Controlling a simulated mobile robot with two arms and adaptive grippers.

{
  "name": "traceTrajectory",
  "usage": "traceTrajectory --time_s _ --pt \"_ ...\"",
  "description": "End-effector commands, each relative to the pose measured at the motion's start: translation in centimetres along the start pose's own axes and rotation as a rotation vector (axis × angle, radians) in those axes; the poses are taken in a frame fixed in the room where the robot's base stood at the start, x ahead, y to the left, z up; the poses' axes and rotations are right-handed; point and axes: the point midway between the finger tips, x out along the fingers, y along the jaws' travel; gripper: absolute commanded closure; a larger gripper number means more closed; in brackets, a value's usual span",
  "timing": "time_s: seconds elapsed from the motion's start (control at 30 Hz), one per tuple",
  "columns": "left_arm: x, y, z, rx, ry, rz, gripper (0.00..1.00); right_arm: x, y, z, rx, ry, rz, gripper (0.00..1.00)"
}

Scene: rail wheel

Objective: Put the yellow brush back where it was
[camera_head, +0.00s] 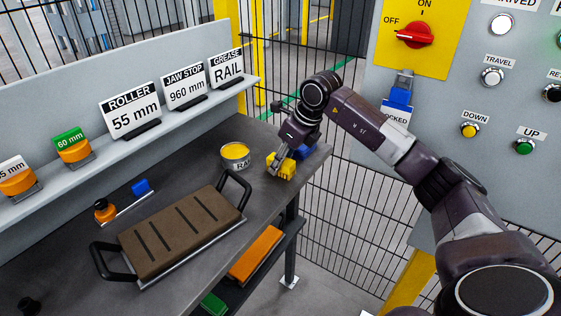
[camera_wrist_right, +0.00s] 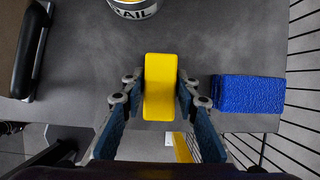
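The yellow brush (camera_head: 286,168) is at the right end of the grey workbench, next to a blue block. In the right wrist view, the brush (camera_wrist_right: 160,87) shows as a yellow block between the two fingers. My right gripper (camera_head: 274,163) comes down over it from above. In the wrist view the fingers of my right gripper (camera_wrist_right: 161,88) lie against both sides of the brush. I cannot tell whether the brush touches the bench top. The underside of the brush is hidden. My left gripper is in neither view.
A blue block (camera_wrist_right: 248,94) lies right of the brush; it also shows in the head view (camera_head: 304,152). A grease tin (camera_head: 235,154) stands left of it. A brown slotted plate with black handles (camera_head: 180,232) fills the bench middle. Wire fencing (camera_head: 340,200) is beyond the bench edge.

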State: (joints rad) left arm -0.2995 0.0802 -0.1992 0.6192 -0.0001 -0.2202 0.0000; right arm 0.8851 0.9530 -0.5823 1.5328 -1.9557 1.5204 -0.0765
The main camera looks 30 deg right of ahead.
Motion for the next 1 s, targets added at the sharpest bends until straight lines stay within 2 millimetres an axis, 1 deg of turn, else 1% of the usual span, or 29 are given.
traceTrajectory --time_s 0.03,0.13,0.17,0.43,0.5,0.57,0.67,0.9,1.0 --pt "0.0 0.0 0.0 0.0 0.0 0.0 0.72 0.1 0.0 -0.1 0.0 0.001 0.0 0.67" --pt "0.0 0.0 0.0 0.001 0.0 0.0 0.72 0.0 0.0 -0.1 0.001 0.001 0.0 0.56" --pt "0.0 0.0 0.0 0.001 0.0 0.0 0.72 0.0 0.0 -0.1 0.001 0.001 0.0 0.54" --pt "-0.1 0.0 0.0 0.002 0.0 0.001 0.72 -0.1 0.0 0.0 0.001 0.001 0.0 0.54" --pt "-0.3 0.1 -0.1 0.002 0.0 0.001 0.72 -0.5 0.0 0.2 0.001 0.0 0.0 0.54" --pt "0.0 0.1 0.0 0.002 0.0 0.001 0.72 -0.9 -0.1 0.1 0.001 -0.002 -0.002 0.54" --pt "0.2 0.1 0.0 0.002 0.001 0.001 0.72 -2.6 -0.1 0.2 0.001 -0.004 -0.003 0.54" --pt "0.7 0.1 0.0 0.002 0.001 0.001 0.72 -7.9 -0.1 0.2 0.001 -0.003 -0.003 0.54" --pt "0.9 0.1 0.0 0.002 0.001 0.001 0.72 -9.7 -0.1 0.1 0.001 -0.002 -0.002 0.54"
